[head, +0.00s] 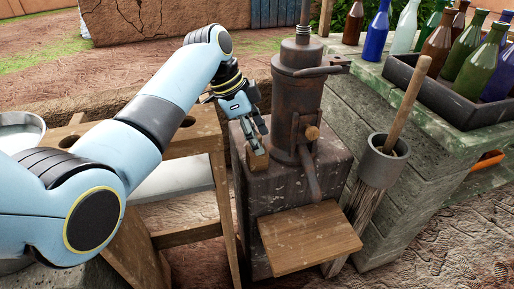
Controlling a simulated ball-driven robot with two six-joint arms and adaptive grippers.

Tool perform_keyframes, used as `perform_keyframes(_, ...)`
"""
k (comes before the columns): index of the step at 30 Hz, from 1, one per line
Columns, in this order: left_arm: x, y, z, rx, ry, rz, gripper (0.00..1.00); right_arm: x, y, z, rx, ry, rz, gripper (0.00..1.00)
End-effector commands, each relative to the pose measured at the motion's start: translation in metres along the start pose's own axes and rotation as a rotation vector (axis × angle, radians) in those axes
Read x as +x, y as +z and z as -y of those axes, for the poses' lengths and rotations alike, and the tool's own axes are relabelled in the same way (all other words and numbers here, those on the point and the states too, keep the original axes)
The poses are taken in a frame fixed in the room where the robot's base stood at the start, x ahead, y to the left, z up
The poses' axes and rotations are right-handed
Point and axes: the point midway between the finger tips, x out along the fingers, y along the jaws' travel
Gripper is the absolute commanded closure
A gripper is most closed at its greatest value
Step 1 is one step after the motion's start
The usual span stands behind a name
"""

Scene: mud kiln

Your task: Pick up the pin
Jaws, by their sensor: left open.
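My left gripper (256,143) reaches in from the left over the rusty machine base (262,190), just left of the upright metal cylinder (297,100). Its fingers are open and point down. A small brown block-like piece (257,161) shows at the fingertips; I cannot tell whether they touch it. I cannot tell for sure which piece is the pin. My right gripper is out of view.
A wooden board (309,238) juts from the machine's front. A wooden stand (205,140) is at the left. A grey cup (384,160) holding a wooden handle is at the right, by a stone counter (440,165) with a dark crate (448,97) of bottles.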

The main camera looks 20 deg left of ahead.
Motion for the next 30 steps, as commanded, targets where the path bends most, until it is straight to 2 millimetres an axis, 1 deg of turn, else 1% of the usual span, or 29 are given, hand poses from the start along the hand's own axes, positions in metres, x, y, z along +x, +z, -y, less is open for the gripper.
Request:
perform_keyframes(3, 0.001, -0.001, 0.001, 0.001, -0.002, 0.0, 0.51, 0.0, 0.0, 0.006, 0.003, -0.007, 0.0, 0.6)
perform_keyframes(6, 0.001, -0.001, 0.001, 0.001, -0.002, 0.0, 0.51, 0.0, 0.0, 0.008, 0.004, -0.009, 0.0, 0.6)
perform_keyframes(15, 0.001, 0.0, 0.001, 0.001, -0.002, 0.0, 0.9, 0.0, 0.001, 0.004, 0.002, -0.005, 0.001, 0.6)
perform_keyframes(17, 0.001, 0.0, 0.001, 0.001, -0.002, 0.0, 0.98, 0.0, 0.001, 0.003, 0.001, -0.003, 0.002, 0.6)
perform_keyframes(18, 0.001, 0.0, 0.001, 0.001, -0.002, 0.0, 1.0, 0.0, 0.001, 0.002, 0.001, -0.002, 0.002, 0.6)
perform_keyframes(23, 0.0, 0.0, 0.001, 0.001, -0.002, 0.0, 1.0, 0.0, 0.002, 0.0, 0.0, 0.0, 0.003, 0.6)
perform_keyframes(26, -0.004, -0.002, 0.001, 0.002, -0.003, 0.0, 1.0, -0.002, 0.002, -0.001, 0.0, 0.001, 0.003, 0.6)
perform_keyframes(29, -0.018, -0.008, 0.001, 0.003, -0.005, -0.001, 1.0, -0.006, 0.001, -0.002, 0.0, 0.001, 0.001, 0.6)
perform_keyframes(30, -0.025, -0.012, 0.002, 0.004, -0.006, -0.002, 1.0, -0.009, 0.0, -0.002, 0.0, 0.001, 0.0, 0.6)
